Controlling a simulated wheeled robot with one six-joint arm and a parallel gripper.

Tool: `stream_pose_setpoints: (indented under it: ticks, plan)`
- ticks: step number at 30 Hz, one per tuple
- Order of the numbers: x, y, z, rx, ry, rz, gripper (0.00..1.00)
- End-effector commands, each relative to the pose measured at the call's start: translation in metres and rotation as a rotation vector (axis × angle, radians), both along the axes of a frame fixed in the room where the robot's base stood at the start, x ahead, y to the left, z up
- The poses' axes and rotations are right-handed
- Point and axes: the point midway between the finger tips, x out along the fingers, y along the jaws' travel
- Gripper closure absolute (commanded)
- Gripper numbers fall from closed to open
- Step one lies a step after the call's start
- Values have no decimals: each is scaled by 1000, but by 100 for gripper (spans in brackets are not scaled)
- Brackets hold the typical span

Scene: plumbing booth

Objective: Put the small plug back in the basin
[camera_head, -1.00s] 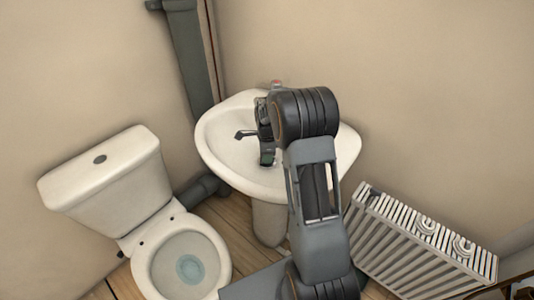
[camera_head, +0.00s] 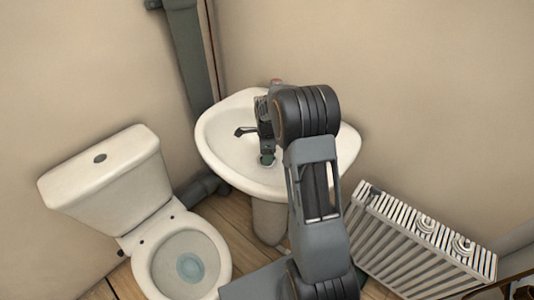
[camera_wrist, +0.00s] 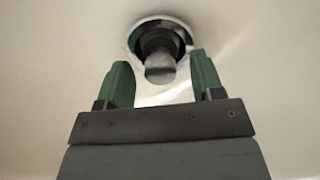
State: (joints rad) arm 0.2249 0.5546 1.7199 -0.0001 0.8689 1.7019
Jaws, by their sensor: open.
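The white basin (camera_head: 221,145) is fixed at the wall; its pale inside fills the wrist view (camera_wrist: 50,70). The small plug (camera_wrist: 159,66), dark with a grey knob, sits at the round metal-rimmed drain hole (camera_wrist: 136,35). I cannot tell whether it is fully seated. My gripper (camera_wrist: 160,80) is open, its green fingers to the left and right of the knob with clear gaps. In the head view my gripper (camera_head: 267,156) hangs low over the drain, and my arm hides part of the basin's right side.
A toilet (camera_head: 105,172) stands to the left. A white radiator (camera_head: 420,240) is at the lower right. Wooden floor (camera_head: 236,222) shows between the toilet and basin.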

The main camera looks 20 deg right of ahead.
Motion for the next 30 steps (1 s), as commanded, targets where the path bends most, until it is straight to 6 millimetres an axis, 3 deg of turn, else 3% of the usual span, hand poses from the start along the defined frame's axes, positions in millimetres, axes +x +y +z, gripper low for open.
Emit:
stream_pose_setpoints:
  ticks: [9,16,22,30]
  plan:
    - [1,0,65,-1,-5,0,39]
    - [1,0,105,0,-4,0,39]
    - [1,0,123,-1,-3,0,39]
    - [0,0,129,0,-1,0,39]
